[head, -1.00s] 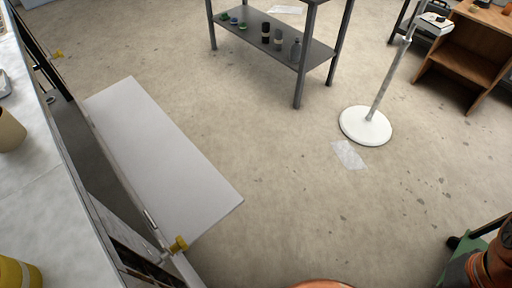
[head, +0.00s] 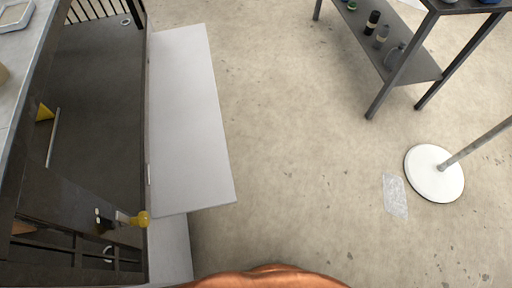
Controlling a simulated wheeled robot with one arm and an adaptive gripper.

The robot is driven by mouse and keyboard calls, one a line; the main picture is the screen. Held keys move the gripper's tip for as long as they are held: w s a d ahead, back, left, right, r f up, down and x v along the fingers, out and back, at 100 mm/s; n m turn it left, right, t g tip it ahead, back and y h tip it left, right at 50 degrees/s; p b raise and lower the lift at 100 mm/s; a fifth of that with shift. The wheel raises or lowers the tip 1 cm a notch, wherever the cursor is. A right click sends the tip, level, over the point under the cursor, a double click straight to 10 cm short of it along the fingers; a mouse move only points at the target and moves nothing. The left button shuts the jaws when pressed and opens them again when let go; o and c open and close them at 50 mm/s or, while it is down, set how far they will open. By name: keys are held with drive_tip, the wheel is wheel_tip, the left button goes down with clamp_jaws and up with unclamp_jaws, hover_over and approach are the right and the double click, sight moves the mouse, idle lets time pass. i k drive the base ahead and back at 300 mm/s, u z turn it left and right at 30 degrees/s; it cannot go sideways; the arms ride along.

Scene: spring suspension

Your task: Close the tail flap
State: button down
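The tail flap is a flat pale grey panel (head: 188,120) in the head view, left of centre. A yellow knob (head: 140,219) sits near the flap's lower left corner, by the hinge side. My gripper is not in view. A copper-coloured rounded part at the bottom edge appears to be my own body.
A pale worktop (head: 22,60) runs along the left, above the compartment. A dark metal shelf (head: 425,65) with bottles stands at the upper right. A white round stand base (head: 434,173) and a paper sheet (head: 395,195) are at the right. The floor between is clear.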

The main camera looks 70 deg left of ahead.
sight(189, 170)
drive_tip(key=i, duration=0.85)
drive_tip(key=u, duration=4.25)
